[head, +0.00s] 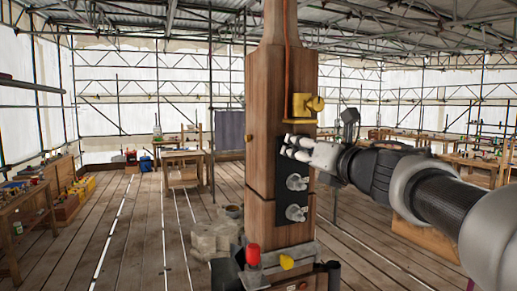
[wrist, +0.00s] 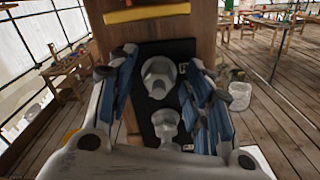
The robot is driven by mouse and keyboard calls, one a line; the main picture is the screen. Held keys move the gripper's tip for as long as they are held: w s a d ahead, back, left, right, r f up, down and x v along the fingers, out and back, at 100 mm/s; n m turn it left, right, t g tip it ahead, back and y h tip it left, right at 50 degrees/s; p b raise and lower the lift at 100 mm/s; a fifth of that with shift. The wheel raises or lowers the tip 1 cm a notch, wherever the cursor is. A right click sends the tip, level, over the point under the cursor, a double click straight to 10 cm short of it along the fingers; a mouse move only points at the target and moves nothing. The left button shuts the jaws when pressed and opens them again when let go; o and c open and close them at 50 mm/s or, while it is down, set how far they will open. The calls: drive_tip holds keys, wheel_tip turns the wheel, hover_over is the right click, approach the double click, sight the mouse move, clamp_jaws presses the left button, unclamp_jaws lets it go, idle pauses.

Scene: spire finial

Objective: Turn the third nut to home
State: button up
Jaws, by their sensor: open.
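A black plate (head: 284,198) is fixed to the face of a tall wooden post (head: 260,135). Two grey nuts show on it in the head view, an upper one (head: 297,182) and a lower one (head: 296,213). My gripper (head: 294,147) is at the top of the plate, above both, and hides what lies behind it. In the wrist view a grey winged nut (wrist: 159,76) sits between my open, blue-padded fingers (wrist: 160,85), with a gap on each side. Another grey nut (wrist: 166,124) shows below it. Which one is the third I cannot tell.
A yellow bracket (head: 302,107) sticks out of the post just above my gripper; it also shows in the wrist view (wrist: 145,14). A red knob (head: 253,254) and a grey collar (head: 312,249) are at the post's foot. Workbenches (head: 183,165) stand farther back.

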drive_tip(key=shift+s+d, duration=0.1)
drive_tip(key=shift+s, duration=0.05)
drive_tip(key=shift+c, duration=0.5)
drive_tip(key=c, duration=1)
